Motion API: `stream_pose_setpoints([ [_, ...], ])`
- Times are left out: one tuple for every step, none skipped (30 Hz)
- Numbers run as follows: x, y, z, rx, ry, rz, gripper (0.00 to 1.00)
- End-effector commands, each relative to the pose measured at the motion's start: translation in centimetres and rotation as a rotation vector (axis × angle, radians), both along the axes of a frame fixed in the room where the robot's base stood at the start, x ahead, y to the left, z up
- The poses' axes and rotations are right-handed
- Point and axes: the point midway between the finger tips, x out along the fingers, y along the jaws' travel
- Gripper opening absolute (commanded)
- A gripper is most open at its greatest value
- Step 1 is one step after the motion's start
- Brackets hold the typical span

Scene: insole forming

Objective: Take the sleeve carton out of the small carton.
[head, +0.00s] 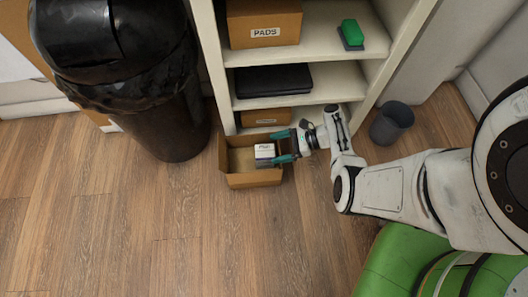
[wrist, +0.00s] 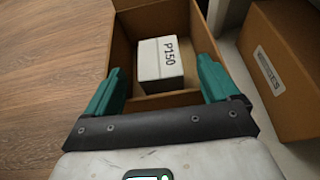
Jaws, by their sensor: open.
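The small carton (head: 254,181) is an open brown box on the wooden floor in front of the shelf; in the wrist view its side wall (wrist: 123,52) shows too. The sleeve carton is a small white box (head: 264,151) inside it, and its "P150" label shows in the wrist view (wrist: 160,62). My gripper (head: 282,145) has teal fingers and reaches in from the right over the carton. In the wrist view my gripper (wrist: 160,85) is open, with one finger on each side of the sleeve carton in the picture. I cannot tell whether the fingers touch it.
A white shelf (head: 290,57) stands behind, with a "PADS" box (head: 264,22), a black case (head: 273,80), a green-topped block (head: 352,33) and another brown box (head: 266,117). A black bin (head: 160,120) stands left, a small grey bin (head: 391,122) right. The floor in front is clear.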

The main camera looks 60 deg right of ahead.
Motion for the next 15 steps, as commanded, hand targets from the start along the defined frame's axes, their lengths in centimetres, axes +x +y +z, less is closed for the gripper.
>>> stream_pose_setpoints([
  [0.2, 0.2, -0.1, 0.000, 0.000, 0.001, 0.88],
  [0.3, 0.3, -0.2, -0.001, -0.001, 0.003, 0.88],
  [0.6, 0.5, -0.4, -0.001, 0.000, 0.004, 0.88],
  [0.8, 0.7, -0.6, -0.001, 0.000, 0.004, 0.88],
  [1.1, 1.0, -0.8, 0.000, 0.000, 0.004, 0.88],
  [1.5, 1.4, -1.0, -0.002, 0.000, 0.005, 0.88],
  [1.9, 1.6, -1.2, -0.001, 0.000, 0.006, 0.88],
  [2.3, 1.9, -1.3, -0.001, -0.001, 0.006, 0.88],
  [2.7, 2.2, -1.5, -0.002, -0.001, 0.005, 0.88],
  [3.0, 2.4, -1.6, -0.002, 0.000, 0.005, 0.88],
  [3.3, 2.5, -1.7, -0.001, 0.000, 0.004, 0.88],
  [3.6, 2.8, -1.8, -0.001, 0.000, 0.004, 0.88],
  [3.8, 2.9, -1.8, -0.001, 0.000, 0.004, 0.88],
  [3.9, 3.0, -1.8, -0.001, 0.000, 0.004, 0.88],
  [4.0, 3.1, -1.8, -0.001, -0.001, 0.003, 0.88],
])
